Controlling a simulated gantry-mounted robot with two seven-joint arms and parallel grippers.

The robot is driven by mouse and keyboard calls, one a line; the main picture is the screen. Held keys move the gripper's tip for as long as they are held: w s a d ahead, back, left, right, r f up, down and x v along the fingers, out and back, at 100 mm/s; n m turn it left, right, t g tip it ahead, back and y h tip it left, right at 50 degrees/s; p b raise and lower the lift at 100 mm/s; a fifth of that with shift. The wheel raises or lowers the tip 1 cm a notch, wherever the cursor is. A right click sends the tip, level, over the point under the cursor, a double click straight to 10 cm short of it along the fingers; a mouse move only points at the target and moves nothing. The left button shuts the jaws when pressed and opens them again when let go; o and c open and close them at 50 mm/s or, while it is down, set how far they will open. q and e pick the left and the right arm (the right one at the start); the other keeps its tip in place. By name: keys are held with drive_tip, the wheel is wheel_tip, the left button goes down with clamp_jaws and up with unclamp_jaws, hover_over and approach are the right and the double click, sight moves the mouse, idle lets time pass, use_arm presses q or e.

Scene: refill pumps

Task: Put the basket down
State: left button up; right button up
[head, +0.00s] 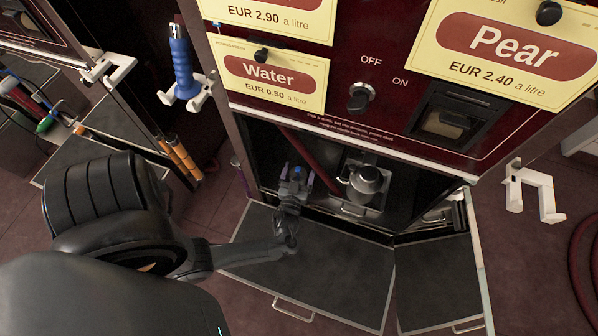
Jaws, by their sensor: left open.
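My left gripper (297,172) is open inside the dark recess of the refill machine, above the inner end of the grey shelf (325,262). I see nothing between its fingers. A metal container (368,181) sits in the recess to the right of the gripper, apart from it. I cannot make out a basket for certain in this view. My right gripper is not in view.
The machine's front panel (330,125) hangs over the recess, with a switch knob (361,96) on it. White hooks flank the machine, one on the right (533,192) and one on the left (188,98) holding a blue-handled tool (182,62). The shelf's outer part is clear.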

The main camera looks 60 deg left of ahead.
use_arm(q)
drive_tip(key=shift+r, duration=0.25)
drive_tip(key=p+v, duration=0.3)
drive_tip(key=v, duration=0.9)
